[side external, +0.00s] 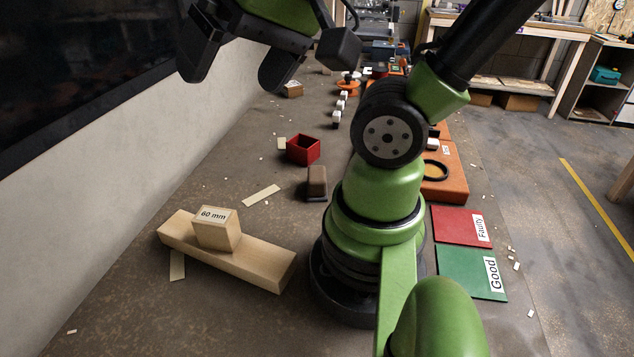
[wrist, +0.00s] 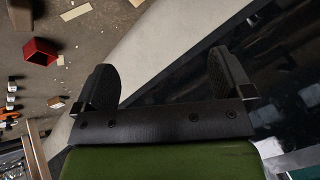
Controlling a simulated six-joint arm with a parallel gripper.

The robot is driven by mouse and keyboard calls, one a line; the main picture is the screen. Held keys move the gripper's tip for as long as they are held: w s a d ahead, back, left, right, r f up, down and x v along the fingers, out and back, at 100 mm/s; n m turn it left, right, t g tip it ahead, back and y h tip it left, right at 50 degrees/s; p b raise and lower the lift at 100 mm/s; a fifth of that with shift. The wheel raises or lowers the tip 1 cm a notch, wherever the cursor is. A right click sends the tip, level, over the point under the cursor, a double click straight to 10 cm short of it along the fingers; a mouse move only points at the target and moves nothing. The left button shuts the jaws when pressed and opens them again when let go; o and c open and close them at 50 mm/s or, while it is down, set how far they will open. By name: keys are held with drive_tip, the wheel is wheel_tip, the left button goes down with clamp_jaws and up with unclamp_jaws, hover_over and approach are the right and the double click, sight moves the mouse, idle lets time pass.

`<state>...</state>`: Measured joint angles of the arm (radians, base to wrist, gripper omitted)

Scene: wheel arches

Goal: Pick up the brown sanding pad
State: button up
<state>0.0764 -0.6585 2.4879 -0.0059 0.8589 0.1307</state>
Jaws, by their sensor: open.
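The brown sanding pad (side external: 316,181) is a small brown block with a dark base. It stands on the bench in the side external view, just left of my arm's base and near the red open box. My gripper (side external: 232,78) is high at the upper left of the side external view, well above and apart from the pad. In the wrist view my gripper (wrist: 160,70) has its two dark fingers wide apart, with nothing between them.
A red open box (side external: 303,149) stands behind the pad; it also shows in the wrist view (wrist: 38,52). A 60 mm wooden block (side external: 217,230) rests on a pale beam (side external: 250,262) at front left. Red (side external: 461,226) and green (side external: 470,272) mats lie right. A wall borders the left.

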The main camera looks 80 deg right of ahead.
drive_tip(key=w+d+f+m+g+h, duration=0.2)
drive_tip(key=w+d+f+m, duration=0.15)
drive_tip(key=d+m, duration=0.3)
drive_tip(key=m+g, duration=0.4)
drive_tip(key=m, duration=1.6)
hover_over(317, 173)
drive_tip(key=shift+y, duration=0.3)
wheel_tip(317, 173, down, 15)
drive_tip(key=shift+s+d+f, duration=0.1)
drive_tip(key=shift+f, duration=0.05)
drive_tip(key=f, duration=0.4)
drive_tip(key=shift+s+m+g, duration=0.25)
drive_tip(key=shift+g, duration=0.05)
drive_tip(key=shift+w+f, duration=0.2)
drive_tip(key=shift+f, duration=1.45)
drive_tip(key=shift+w+f, duration=0.15)
drive_tip(key=shift+f, duration=1.45)
drive_tip(key=c, duration=1)
drive_tip(key=shift+r, duration=0.1)
